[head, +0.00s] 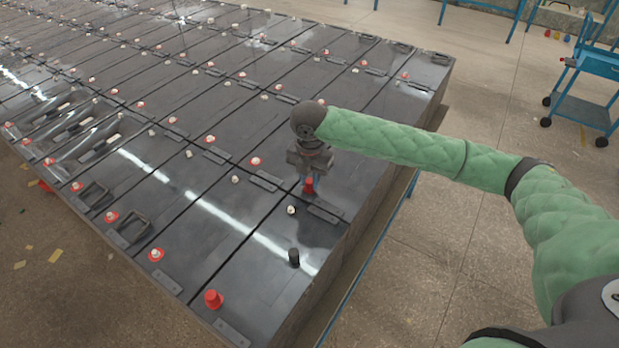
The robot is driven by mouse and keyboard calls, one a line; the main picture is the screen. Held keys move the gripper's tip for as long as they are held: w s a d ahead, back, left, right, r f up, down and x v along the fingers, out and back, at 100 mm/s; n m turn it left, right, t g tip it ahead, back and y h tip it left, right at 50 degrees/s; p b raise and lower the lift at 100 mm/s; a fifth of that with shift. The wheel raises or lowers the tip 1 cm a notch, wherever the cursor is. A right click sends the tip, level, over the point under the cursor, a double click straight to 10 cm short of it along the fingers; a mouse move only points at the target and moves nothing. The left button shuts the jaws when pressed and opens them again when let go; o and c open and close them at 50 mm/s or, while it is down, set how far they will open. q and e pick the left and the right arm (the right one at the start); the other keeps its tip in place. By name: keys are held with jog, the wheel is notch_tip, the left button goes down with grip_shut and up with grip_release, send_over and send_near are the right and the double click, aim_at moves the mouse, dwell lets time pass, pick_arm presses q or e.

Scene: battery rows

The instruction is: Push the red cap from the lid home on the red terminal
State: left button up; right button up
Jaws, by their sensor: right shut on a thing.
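My right gripper (308,179) points down over the right side of the battery block. It is shut on a red cap (309,188), whose lower part shows below the fingers. The cap is at or just above the lid of a battery near the right edge. The terminal under it is hidden, and I cannot tell whether the cap touches it or how far down it sits. A pale terminal (291,210) with a dark base stands bare just in front. My left gripper is not in view.
On the nearest battery (250,275) stand another red cap (214,299) and a black cap (294,257). Several rows of batteries with small bare terminals stretch to the back left. A blue trolley (585,100) stands at the far right. Open floor lies right of the block.

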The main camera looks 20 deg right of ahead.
jog(key=o, duration=1.5)
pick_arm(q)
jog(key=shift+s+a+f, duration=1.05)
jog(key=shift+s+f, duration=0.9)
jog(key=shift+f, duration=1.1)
pick_arm(e)
jog(key=shift+r+p, duration=1.15)
jog(key=shift+r, duration=0.05)
jog(key=shift+r+p, duration=0.85)
jog(key=shift+r, duration=0.05)
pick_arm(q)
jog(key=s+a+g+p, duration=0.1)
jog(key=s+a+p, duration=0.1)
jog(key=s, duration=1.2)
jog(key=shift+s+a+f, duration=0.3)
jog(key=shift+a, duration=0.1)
pick_arm(e)
jog(key=shift+r, duration=1.35)
